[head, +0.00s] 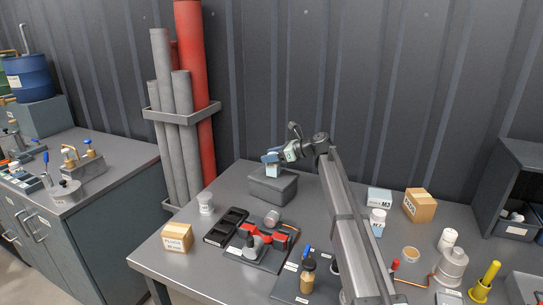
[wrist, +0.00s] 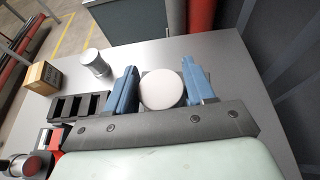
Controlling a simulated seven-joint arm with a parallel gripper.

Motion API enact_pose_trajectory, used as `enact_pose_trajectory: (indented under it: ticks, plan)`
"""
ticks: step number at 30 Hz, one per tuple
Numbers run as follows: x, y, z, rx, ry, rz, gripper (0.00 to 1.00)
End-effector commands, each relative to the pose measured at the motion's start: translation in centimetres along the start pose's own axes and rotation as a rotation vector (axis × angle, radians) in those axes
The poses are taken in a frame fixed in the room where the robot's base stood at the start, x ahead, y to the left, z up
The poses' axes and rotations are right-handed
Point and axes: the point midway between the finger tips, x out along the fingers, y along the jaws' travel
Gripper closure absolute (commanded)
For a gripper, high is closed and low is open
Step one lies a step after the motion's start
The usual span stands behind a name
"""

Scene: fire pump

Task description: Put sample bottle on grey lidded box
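The grey lidded box (head: 268,191) stands near the back left of the main table. My gripper (head: 271,158) is above it, its blue fingers on either side of a small pale bottle, the sample bottle (head: 272,171). In the wrist view, the bottle's round white cap (wrist: 162,90) fills the gap between the fingers of my gripper (wrist: 160,85), which appear closed against it. The bottle looks upright, its base at or just above the box lid; contact is hard to tell. In the wrist view the cap and gripper hide most of the box.
A red valve assembly (head: 262,240) lies in front. Another white labelled bottle (head: 377,221) is right of my arm. The corrugated wall is close behind.

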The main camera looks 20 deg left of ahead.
Motion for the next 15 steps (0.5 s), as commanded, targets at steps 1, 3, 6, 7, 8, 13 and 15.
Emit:
enact_pose_trajectory:
  ticks: [1, 3, 6, 7, 8, 13, 15]
  plan:
    - [-0.02, 0.00, 0.03, 0.000, 0.000, 0.000, 0.41]
    - [-0.02, 0.01, 0.04, 0.000, 0.000, 0.000, 0.35]
    - [-0.02, 0.00, 0.04, 0.000, 0.000, 0.000, 0.25]
    - [-0.02, 0.00, 0.05, 0.000, 0.000, 0.000, 0.24]
    - [-0.02, 0.00, 0.05, 0.000, 0.000, 0.000, 0.24]
    - [-0.03, 0.00, 0.08, 0.000, 0.000, 0.000, 0.24]
    - [-0.10, -0.01, 0.25, -0.001, 0.000, 0.000, 0.24]
